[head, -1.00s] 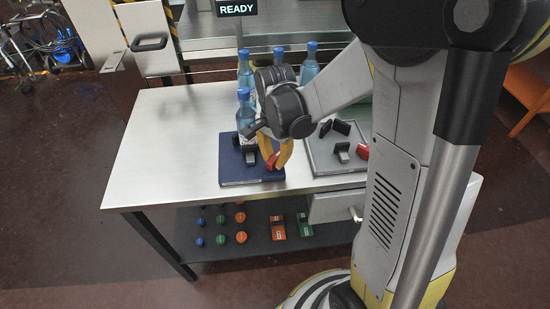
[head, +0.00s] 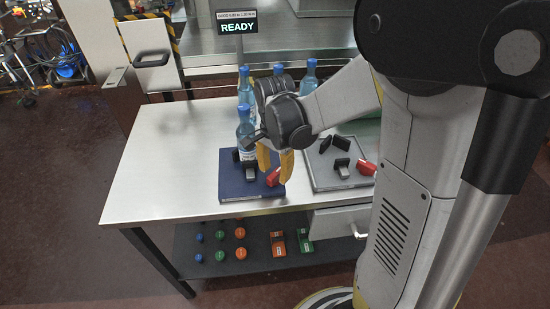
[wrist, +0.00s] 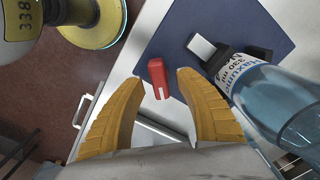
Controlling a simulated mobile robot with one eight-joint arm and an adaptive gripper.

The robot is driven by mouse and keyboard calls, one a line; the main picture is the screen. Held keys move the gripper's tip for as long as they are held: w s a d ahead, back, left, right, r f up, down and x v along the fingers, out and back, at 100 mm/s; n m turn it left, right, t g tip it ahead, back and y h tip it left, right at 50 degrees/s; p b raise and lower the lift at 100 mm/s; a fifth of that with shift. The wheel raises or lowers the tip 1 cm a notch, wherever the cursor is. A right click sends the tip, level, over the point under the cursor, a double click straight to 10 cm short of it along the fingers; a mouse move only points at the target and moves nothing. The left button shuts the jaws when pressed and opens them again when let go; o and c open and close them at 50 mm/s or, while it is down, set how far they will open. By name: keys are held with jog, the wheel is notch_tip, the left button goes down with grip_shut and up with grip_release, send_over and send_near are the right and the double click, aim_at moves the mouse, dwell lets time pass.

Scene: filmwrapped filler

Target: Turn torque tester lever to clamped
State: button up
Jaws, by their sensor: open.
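The torque tester is a dark blue base plate (head: 235,187) on the table, with black clamp blocks (head: 250,171) and a clear blue bottle (head: 245,130) standing at them. Its red lever (head: 273,177) is at the plate's right edge. My gripper (head: 276,166), with yellow fingers, is open just above and behind the lever. In the wrist view the red lever (wrist: 158,78) lies in the gap between the spread fingertips (wrist: 157,73), apparently touching neither. The bottle (wrist: 285,105) and the blue plate (wrist: 185,35) also show there. The lever's pivot is not clearly visible.
A grey fixture (head: 325,184) with black blocks and a red lever (head: 366,167) stands to the right. More blue-capped bottles (head: 309,75) are behind my gripper. A "READY" sign (head: 237,28) stands at the back. The table's left part (head: 160,170) is clear.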

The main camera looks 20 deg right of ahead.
aim_at(275, 174)
notch_tip(275, 174, up, 10)
jog(key=shift+r, duration=0.2)
jog(key=shift+s, duration=0.1)
dwell(0.3)
jog(key=s+a+r+n+t, duration=0.3)
jog(key=s+n+t, duration=0.4)
jog(key=s+n, duration=0.3)
jog(key=shift+s+a+n, duration=0.2)
jog(key=shift+a+n, duration=0.35)
jog(key=shift+n, duration=0.85)
dwell(0.4)
